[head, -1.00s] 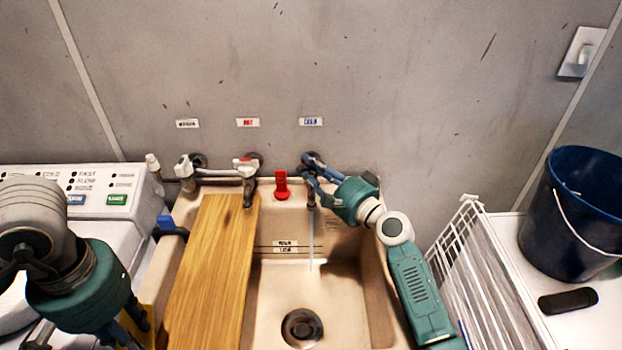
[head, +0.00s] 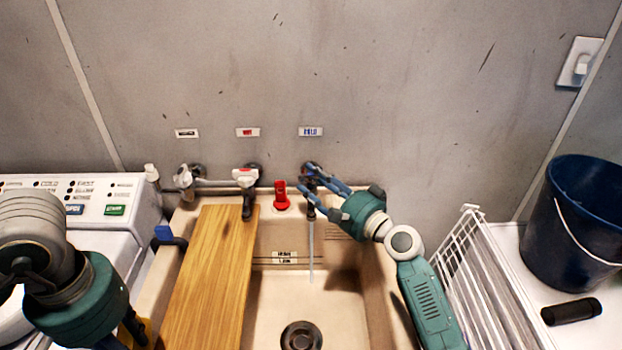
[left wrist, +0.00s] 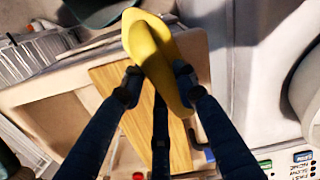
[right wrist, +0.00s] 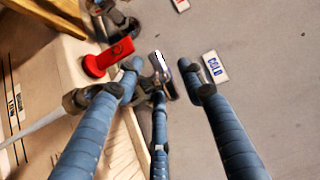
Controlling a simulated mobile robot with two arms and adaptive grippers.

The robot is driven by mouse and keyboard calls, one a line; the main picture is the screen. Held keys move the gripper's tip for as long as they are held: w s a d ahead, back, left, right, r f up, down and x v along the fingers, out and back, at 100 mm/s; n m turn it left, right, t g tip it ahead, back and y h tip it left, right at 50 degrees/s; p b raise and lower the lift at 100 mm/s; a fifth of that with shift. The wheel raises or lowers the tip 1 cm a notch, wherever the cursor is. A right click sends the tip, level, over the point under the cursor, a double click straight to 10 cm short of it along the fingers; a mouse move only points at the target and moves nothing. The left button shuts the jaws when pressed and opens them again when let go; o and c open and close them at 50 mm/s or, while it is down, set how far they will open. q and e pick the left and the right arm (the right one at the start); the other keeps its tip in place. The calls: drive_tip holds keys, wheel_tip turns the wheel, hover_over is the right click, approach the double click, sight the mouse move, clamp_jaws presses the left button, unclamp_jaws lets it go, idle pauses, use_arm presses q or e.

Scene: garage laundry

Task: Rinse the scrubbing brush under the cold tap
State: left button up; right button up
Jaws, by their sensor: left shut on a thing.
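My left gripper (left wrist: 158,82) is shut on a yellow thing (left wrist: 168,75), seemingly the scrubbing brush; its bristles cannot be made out. In the head view the gripper (head: 132,335) is at the lower left, with a bit of yellow beside it, left of the sink (head: 345,300). The cold tap (head: 311,212) is under the COLD label (head: 311,131), and a thin stream of water (head: 311,250) falls from it into the basin. My right gripper (head: 308,180) is open at the cold tap. In the right wrist view its fingers stand apart, with the tap's metal handle (right wrist: 162,68) between them.
A wooden board (head: 212,275) lies over the sink's left part. The hot tap (head: 247,180) and a red thing (head: 281,195) are left of the cold tap. A white rack (head: 480,270) and a dark blue bucket (head: 568,230) stand right. A drain (head: 301,336) shows in the open basin.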

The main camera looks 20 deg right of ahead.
drive_tip(key=v, duration=1)
drive_tip(key=shift+s, duration=0.2)
